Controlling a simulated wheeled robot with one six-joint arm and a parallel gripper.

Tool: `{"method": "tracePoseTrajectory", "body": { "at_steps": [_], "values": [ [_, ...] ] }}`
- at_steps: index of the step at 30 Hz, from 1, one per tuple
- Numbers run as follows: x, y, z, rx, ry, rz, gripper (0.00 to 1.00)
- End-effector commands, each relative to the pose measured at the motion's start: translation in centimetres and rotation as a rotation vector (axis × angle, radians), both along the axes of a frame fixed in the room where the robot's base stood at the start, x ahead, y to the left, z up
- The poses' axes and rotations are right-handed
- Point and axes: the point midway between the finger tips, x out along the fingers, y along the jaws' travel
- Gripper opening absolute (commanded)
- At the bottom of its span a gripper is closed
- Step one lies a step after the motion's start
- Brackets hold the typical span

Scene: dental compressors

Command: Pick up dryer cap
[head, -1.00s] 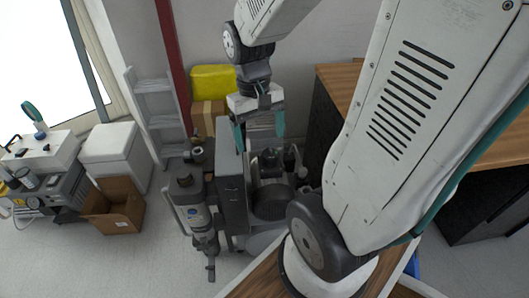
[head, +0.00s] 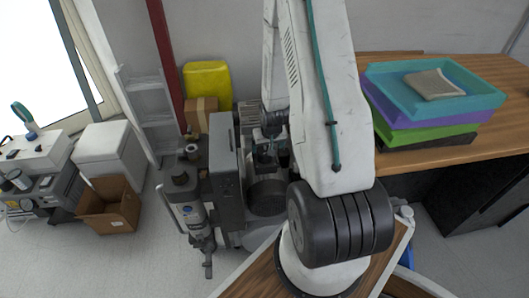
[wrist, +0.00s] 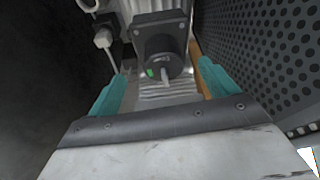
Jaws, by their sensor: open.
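My gripper (wrist: 162,72) is open, its two teal fingers spread wide in the wrist view. Beyond and between the fingertips is a dark square block (wrist: 160,40) with a rounded underside, a small green mark and a pale stem; nothing shows as held. I cannot tell for sure whether this block or a part near it is the dryer cap. In the head view my gripper (head: 266,152) is small and partly hidden by my arm, low among the compressor parts behind the grey cabinet (head: 225,170).
A dark perforated panel (wrist: 262,60) stands close on the right in the wrist view. A small pale fitting (wrist: 103,38) hangs at upper left. In the head view, a grey cylinder unit (head: 183,190) stands left of the cabinet, and stacked trays (head: 430,95) lie on the right counter.

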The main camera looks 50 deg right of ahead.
Motion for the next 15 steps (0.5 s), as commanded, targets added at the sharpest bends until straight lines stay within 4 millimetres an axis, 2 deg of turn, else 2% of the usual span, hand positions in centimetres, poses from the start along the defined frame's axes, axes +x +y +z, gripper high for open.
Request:
{"method": "tracePoseTrajectory", "body": {
  "at_steps": [5, 15],
  "values": [
    [1.5, -0.8, -0.1, -0.034, -0.063, 0.001, 0.85],
    [2.7, -1.5, -3.4, -0.035, -0.064, 0.001, 0.85]
  ]
}}
